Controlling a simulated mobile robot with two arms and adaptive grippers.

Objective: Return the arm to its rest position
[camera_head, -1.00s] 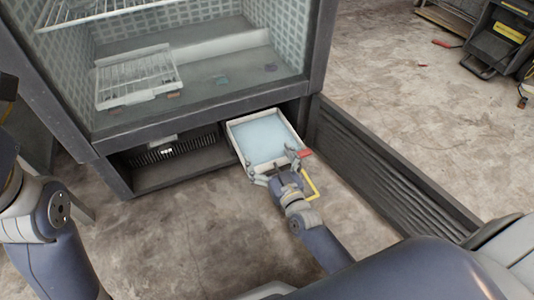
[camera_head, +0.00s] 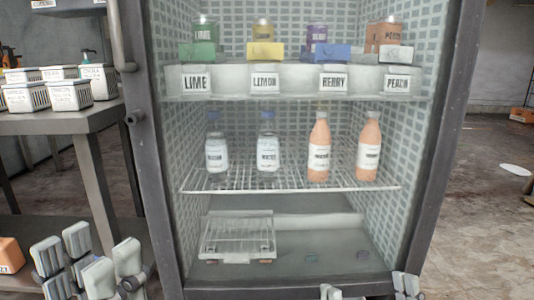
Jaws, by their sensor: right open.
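My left gripper (camera_head: 87,258) shows at the lower left, its grey finger pads spread apart with nothing between them. My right gripper (camera_head: 368,289) shows only by its fingertips at the bottom edge, in front of the freezer's lower frame. Its fingertips are wide apart and nothing shows between them. The rest of my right arm is below the picture.
The open-fronted freezer (camera_head: 455,120) fills the middle, with labelled bins (camera_head: 195,82) above and bottles (camera_head: 319,150) on a wire shelf (camera_head: 290,180). A wire rack (camera_head: 238,236) lies on its floor. A table (camera_head: 55,120) with labelled boxes stands left.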

